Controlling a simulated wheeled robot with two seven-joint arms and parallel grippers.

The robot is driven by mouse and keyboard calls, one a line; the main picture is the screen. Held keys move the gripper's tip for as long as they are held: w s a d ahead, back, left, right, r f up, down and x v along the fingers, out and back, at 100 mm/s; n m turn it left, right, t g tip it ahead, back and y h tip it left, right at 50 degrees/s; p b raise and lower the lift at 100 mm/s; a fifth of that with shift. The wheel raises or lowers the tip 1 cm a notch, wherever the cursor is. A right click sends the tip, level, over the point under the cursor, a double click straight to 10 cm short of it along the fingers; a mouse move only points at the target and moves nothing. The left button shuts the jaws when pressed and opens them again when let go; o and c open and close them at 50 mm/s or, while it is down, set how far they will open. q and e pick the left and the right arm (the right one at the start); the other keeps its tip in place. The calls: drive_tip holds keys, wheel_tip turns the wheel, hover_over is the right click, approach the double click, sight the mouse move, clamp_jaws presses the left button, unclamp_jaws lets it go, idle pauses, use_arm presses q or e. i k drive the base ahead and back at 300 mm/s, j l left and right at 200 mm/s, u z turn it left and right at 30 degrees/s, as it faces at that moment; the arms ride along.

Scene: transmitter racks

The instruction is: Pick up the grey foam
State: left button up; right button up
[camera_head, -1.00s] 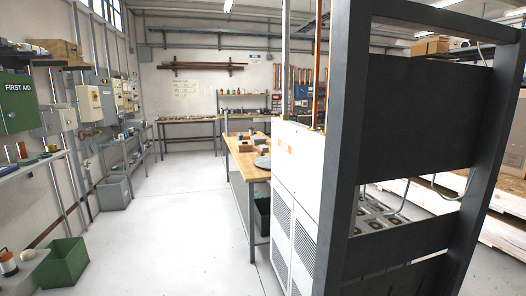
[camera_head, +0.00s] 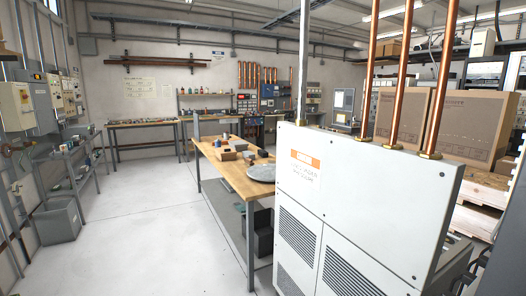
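A wooden-topped workbench (camera_head: 227,175) stands in the middle, left of a white cabinet. A flat round grey piece (camera_head: 262,173) lies on its near right part, partly hidden by the cabinet. I cannot tell whether it is the grey foam. Small boxes (camera_head: 234,146) and other small items sit farther back on the bench, too small to tell apart. Neither of my grippers is in view.
The white cabinet (camera_head: 345,210) with copper pipes (camera_head: 396,90) blocks the right foreground. Large cardboard boxes (camera_head: 465,125) stand behind it. A grey bin (camera_head: 60,222) and shelves line the left wall. The pale floor (camera_head: 135,235) between is clear.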

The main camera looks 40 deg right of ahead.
sight(245, 153)
drive_tip(key=i+l+z, duration=0.1)
drive_tip(key=i+z, duration=0.25)
drive_tip(key=i, duration=0.3)
drive_tip(key=i+j+z, duration=0.1)
drive_tip(key=i+z, duration=0.25)
drive_tip(key=i, duration=0.3)
drive_tip(key=i+j+z, duration=0.35)
drive_tip(key=i, duration=0.3)
drive_tip(key=i+l+z, duration=0.1)
drive_tip(key=i+l, duration=0.25)
drive_tip(key=i, duration=0.2)
drive_tip(key=i+l+z, duration=0.15)
drive_tip(key=i+l, duration=0.2)
drive_tip(key=i, duration=0.15)
drive_tip(key=j+z, duration=0.2)
drive_tip(key=z, duration=0.3)
drive_tip(key=i+j+z, duration=0.1)
drive_tip(key=j+z, duration=0.15)
drive_tip(key=z, duration=0.25)
drive_tip(key=j+z, duration=0.2)
drive_tip(key=z, duration=0.25)
